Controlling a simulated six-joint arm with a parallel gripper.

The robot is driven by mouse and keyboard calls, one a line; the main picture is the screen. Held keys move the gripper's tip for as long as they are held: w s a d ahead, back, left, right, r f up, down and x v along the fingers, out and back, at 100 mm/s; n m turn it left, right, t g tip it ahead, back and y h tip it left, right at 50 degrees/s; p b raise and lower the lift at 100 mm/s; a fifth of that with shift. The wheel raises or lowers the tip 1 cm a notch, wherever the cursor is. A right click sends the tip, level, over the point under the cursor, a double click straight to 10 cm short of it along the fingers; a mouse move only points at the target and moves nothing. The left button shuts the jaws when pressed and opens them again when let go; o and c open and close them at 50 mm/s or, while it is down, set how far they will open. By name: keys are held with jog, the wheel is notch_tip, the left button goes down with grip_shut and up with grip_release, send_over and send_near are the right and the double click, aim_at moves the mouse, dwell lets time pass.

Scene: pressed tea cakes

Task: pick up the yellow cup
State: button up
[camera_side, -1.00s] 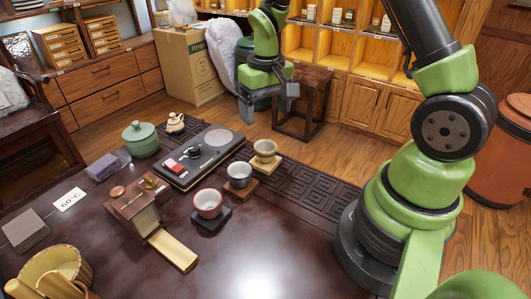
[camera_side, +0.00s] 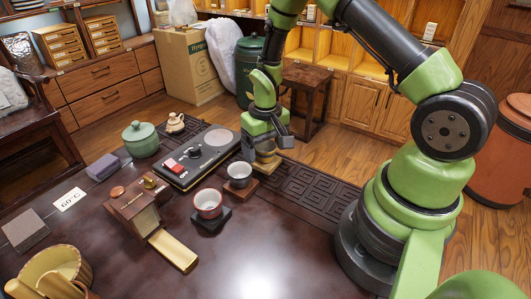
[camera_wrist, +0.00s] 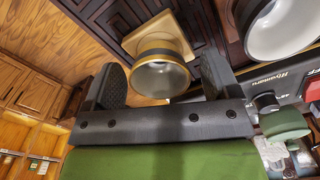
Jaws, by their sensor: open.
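The yellow cup (camera_wrist: 158,80) is a small cup with a tan-yellow outside and rim and a grey inside. It stands on a light wooden square coaster (camera_wrist: 172,30). In the wrist view its mouth faces the camera and lies between the two dark fingers of my gripper (camera_wrist: 160,68), with a gap on each side. In the side view my gripper (camera_side: 267,140) is low over the cup and hides most of it; the coaster (camera_side: 267,168) shows just below. My gripper is open and holds nothing.
A grey cup (camera_side: 239,171) stands close by on its brown coaster, and a red-rimmed cup (camera_side: 208,202) on a dark coaster is nearer the front. A black tea appliance (camera_side: 205,157) lies to the left. The front right of the table is clear.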

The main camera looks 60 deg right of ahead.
jog(key=shift+c, duration=0.2)
jog(key=c, duration=1)
jog(key=shift+o, duration=0.2)
